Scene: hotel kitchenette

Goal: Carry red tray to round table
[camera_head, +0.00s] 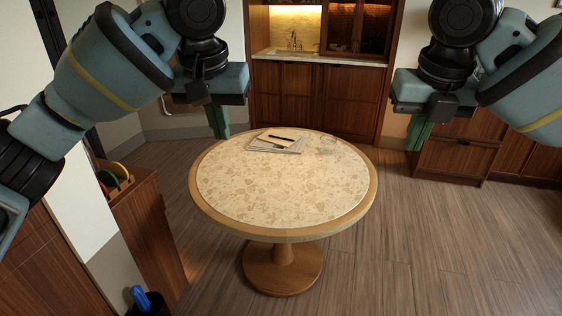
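The round table (285,205) stands in the middle of the view, with a pale patterned top, a wooden rim and a single pedestal. No red tray can be made out for sure. Some thin rounded pieces in red, yellow and green (112,179) stand upright on a low wooden cabinet at the left; I cannot tell whether one is the red tray. My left gripper (219,122) hangs over the table's back left edge. My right gripper (418,133) hangs to the right of the table. Both grippers point down and hold nothing visible; their finger gap is not clear.
The wooden cabinet (147,225) and a dark bin with something blue (146,301) stand at the left. Floor (440,240) is free at the right.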

